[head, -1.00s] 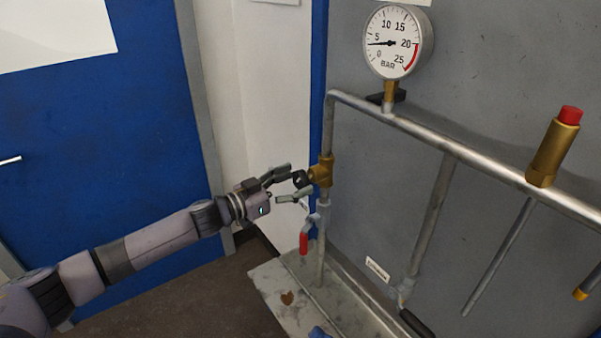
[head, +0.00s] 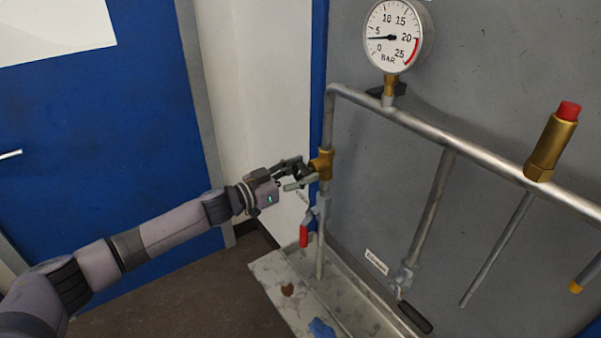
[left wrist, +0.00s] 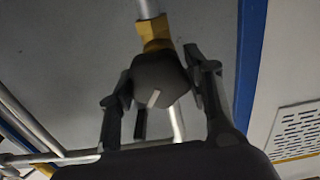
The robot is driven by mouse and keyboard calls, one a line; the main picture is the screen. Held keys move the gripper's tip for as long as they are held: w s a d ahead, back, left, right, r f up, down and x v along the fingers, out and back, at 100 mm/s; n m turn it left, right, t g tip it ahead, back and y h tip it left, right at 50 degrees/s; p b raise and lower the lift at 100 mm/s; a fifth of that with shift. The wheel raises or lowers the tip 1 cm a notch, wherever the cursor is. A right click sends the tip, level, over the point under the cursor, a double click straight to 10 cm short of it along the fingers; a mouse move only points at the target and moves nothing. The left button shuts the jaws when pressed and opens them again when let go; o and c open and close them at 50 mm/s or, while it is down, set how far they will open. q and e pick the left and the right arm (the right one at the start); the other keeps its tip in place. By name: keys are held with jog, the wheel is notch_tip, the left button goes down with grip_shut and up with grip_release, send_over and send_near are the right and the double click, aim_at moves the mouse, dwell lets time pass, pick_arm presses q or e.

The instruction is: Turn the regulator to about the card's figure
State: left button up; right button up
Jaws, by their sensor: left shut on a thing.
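The regulator has a brass body (head: 322,164) on the vertical pipe at the left end of the pipework. Its dark knob (left wrist: 160,78) with a pale pointer line shows in the left wrist view, in front of the brass fitting. My left gripper (head: 305,174) is shut on this knob, one finger on each side; in the left wrist view the gripper (left wrist: 164,85) spans it. The pressure gauge (head: 392,38) marked BAR stands above, its needle near 5. No readable card figure shows. My right gripper is not in view.
A red-handled valve (head: 304,236) hangs just below the regulator. A brass relief valve (head: 552,145) with red cap stands on the sloping pipe at right. A black-handled valve (head: 413,316) is low. A grey tray (head: 270,275) lies beneath.

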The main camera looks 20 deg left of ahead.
pick_arm(q)
jog(key=c, duration=0.4)
jog(key=shift+m, duration=0.3)
jog(key=m, duration=0.3)
jog(key=shift+m, duration=0.3)
jog(key=m, duration=0.4)
jog(key=shift+d+f, duration=0.1)
jog(key=m+b, duration=0.1)
jog(key=m, duration=0.4)
jog(key=shift+s+f, duration=0.1)
jog(key=shift+f, duration=0.05)
jog(key=m+b, duration=0.1)
jog(key=m, duration=0.3)
jog(key=shift+m, duration=0.4)
